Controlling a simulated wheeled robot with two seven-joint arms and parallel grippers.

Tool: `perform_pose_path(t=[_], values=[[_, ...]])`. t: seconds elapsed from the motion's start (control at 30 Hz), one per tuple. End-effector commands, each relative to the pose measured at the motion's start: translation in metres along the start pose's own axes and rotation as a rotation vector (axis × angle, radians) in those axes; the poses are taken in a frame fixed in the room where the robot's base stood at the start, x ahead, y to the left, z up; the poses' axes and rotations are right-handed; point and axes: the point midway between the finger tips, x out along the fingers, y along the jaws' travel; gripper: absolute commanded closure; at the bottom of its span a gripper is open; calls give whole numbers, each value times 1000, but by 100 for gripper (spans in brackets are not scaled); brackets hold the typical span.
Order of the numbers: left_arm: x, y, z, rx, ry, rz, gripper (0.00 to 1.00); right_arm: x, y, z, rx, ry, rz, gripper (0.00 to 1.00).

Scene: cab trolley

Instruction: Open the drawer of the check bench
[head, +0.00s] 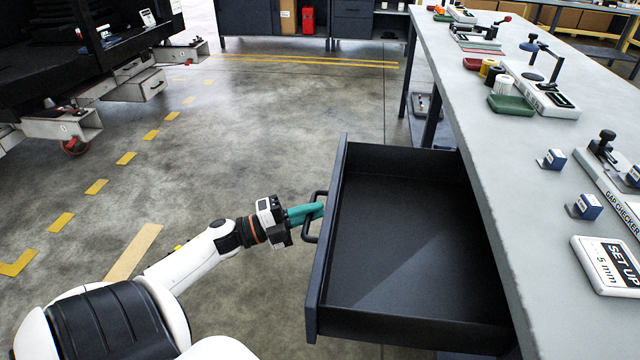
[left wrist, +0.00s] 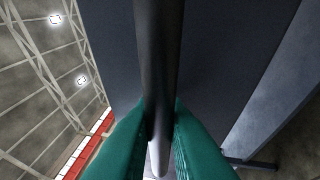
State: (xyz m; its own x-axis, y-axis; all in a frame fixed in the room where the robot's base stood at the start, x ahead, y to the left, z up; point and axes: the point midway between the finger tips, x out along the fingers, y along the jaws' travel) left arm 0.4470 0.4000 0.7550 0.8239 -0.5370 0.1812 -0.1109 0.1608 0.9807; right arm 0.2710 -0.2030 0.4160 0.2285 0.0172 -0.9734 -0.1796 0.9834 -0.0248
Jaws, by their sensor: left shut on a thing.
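The drawer (head: 400,250) of the check bench (head: 500,150) stands pulled well out from under the bench top, and its dark inside is empty. Its black bar handle (head: 312,218) is on the front panel, facing left. My left gripper (head: 318,210), with green fingers, is shut on the handle. In the left wrist view the dark handle bar (left wrist: 158,70) runs between the two green fingers (left wrist: 160,140), with the drawer front (left wrist: 225,60) behind it. My right gripper is not in view.
The bench top carries a gap checker (head: 612,195), a "SET UP 5 mm" sign (head: 608,265), small blue blocks (head: 586,207) and a green tray (head: 511,104). A dark trolley (head: 80,50) stands at the upper left. The floor left of the drawer is clear.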

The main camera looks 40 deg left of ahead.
Motion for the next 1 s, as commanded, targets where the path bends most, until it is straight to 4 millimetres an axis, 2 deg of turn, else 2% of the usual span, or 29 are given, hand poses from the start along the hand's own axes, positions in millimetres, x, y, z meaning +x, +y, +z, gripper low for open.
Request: perform_pose_path(t=[0.23, 0.27, 0.3, 0.67, 0.77, 1.0], values=[[0, -1, 0, -1, 0, -2, 100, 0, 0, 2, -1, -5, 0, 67], [0, -1, 0, -1, 0, -2, 86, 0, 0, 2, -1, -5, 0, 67], [0, -1, 0, -1, 0, -2, 79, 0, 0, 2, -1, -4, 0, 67], [-4, -1, 0, -1, 2, -2, 78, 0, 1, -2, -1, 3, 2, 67], [-16, -1, 0, -2, 3, -3, 78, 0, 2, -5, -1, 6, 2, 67], [-68, -2, 0, -3, 4, -5, 78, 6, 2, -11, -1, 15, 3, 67]])
